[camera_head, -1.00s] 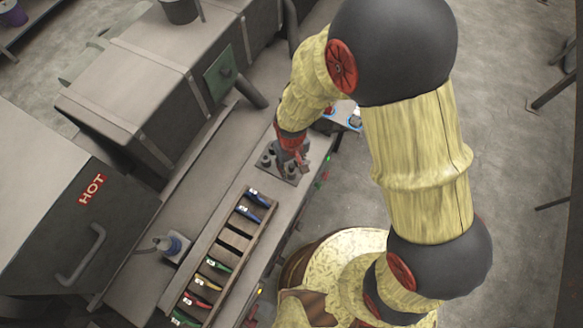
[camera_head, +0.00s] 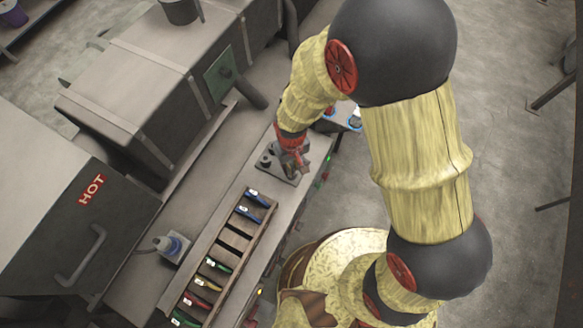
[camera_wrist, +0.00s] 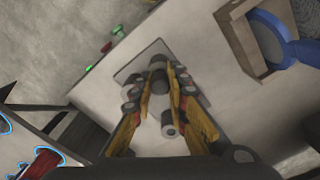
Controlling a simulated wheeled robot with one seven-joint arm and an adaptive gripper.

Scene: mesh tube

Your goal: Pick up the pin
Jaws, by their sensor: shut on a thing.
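In the wrist view, my gripper (camera_wrist: 162,82) has its two yellow-and-black fingers closed in around a dark cylindrical pin (camera_wrist: 158,76). The pin is at the grey metal plate (camera_wrist: 130,69); I cannot tell whether it is still seated or lifted. Another grey cylinder (camera_wrist: 168,122) shows between the fingers, nearer the palm in the picture. In the head view, my gripper (camera_head: 293,162) is low over the plate (camera_head: 284,178) on the bench, and its red wrist and fingers hide the pin there.
A wooden rack (camera_head: 232,237) with blue, green, red and yellow-handled tools lies in front of the plate. A grey-blue post (camera_head: 172,243) stands left of the rack. A large box marked HOT (camera_head: 91,189) is at the left. Open bench surface lies left of the plate.

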